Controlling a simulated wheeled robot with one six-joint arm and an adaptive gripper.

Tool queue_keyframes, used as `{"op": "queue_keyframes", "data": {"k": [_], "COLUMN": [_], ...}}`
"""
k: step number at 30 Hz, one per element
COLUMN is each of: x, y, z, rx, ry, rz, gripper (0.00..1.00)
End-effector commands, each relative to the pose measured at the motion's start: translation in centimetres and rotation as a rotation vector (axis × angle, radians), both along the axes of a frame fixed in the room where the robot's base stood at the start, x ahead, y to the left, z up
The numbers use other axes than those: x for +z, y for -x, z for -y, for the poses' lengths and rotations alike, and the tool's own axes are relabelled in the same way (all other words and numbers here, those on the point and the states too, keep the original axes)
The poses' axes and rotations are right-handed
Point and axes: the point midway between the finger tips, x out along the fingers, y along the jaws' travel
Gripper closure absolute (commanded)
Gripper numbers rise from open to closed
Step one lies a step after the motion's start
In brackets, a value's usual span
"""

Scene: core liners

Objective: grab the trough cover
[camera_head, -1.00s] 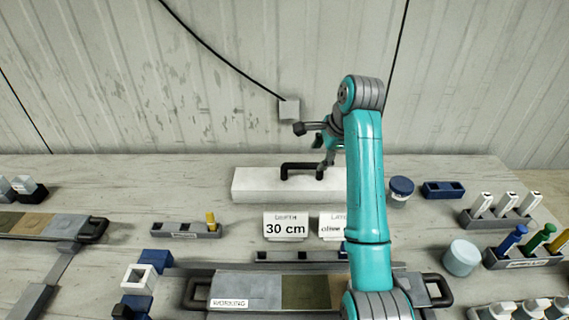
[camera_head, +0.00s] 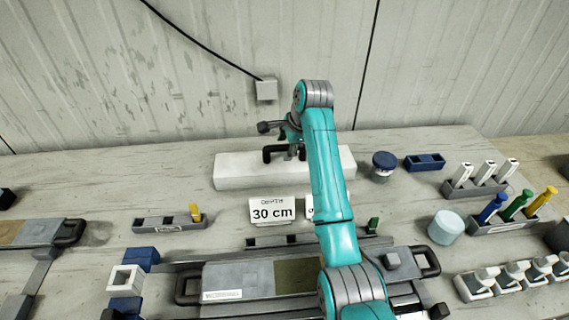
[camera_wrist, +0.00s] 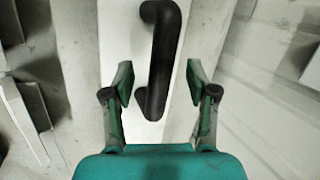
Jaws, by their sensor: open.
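The trough cover (camera_head: 236,172) is a long white block with a black bar handle (camera_head: 268,154) on top, lying at the back of the bench near the wall. In the wrist view the white cover (camera_wrist: 178,60) runs up the picture, with the black handle (camera_wrist: 160,62) along its middle. My gripper (camera_wrist: 160,82) is open, one finger on each side of the near end of the handle. I cannot tell whether a finger touches it. In the head view my gripper (camera_head: 292,150) is at the handle, partly hidden by my arm.
A "30 cm" card (camera_head: 272,211) stands in front of the cover. A dark blue jar (camera_head: 383,165) and a blue two-hole block (camera_head: 425,162) stand to its right. A working trough (camera_head: 235,278) lies at the front. The bench left of the cover is clear.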

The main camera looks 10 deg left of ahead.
Motion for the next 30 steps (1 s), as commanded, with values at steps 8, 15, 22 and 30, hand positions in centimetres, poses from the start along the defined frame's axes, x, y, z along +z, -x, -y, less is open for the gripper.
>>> {"op": "queue_keyframes", "data": {"k": [8,15,22,30], "x": [-1.6,-1.6,-1.7,-2.0], "y": [-0.5,-0.5,-0.5,-0.6], "z": [-0.6,-0.6,-0.6,-0.6], "rx": [0.000,0.000,0.000,0.000], "ry": [-0.001,-0.001,-0.001,-0.001], "rz": [0.001,0.001,0.001,0.001], "gripper": [0.42,0.42,0.42,0.42]}}
